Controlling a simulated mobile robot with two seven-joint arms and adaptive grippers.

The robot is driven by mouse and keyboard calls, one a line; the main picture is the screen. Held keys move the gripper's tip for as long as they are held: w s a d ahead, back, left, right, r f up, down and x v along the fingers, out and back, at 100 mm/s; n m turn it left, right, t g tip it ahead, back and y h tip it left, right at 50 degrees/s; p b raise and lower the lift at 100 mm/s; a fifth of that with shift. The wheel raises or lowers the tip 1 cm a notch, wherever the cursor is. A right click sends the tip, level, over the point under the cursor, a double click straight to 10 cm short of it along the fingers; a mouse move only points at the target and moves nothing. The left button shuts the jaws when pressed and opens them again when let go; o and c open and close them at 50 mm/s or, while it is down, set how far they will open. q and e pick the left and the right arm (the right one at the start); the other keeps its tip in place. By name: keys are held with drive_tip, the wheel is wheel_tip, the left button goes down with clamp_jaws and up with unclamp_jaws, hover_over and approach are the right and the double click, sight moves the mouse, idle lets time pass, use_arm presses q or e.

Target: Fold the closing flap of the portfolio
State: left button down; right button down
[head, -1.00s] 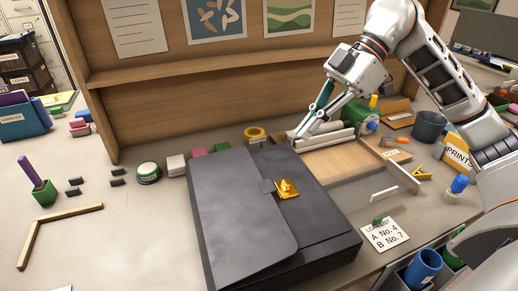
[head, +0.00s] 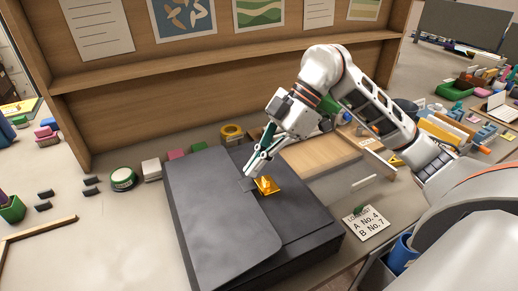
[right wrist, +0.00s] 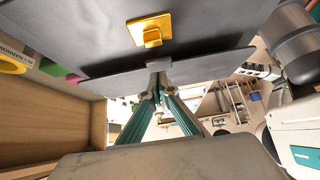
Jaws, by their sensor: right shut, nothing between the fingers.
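The dark grey portfolio (head: 300,222) lies flat on the table in the head view. Its closing flap (head: 212,215) lies over the left part, with a small tab (head: 247,184) at its right edge beside the gold clasp (head: 267,185). The clasp also shows in the right wrist view (right wrist: 152,30). My right gripper (head: 251,171) is shut and empty, its fingertips close to the tab and clasp; I cannot tell whether they touch. In the right wrist view its fingertips (right wrist: 158,68) overlap a dark edge of the portfolio. My left gripper is not in view.
A wooden shelf panel (head: 130,115) stands behind the portfolio. A wooden tray (head: 320,150) and a label card (head: 366,222) are to the right.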

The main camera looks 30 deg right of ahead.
sight(252, 181)
drive_tip(key=shift+d+f, duration=0.1)
drive_tip(key=shift+f, duration=0.6)
drive_tip(key=shift+d+f+b, duration=0.15)
drive_tip(key=shift+f+b, duration=0.3)
drive_tip(key=shift+f, duration=0.1)
drive_tip(key=shift+d+f+y+b, duration=0.25)
drive_tip(key=shift+f+y+b, duration=0.1)
drive_tip(key=shift+f+y, duration=0.05)
drive_tip(key=shift+r, duration=0.15)
drive_tip(key=shift+a, duration=0.1)
drive_tip(key=shift+r, duration=0.15)
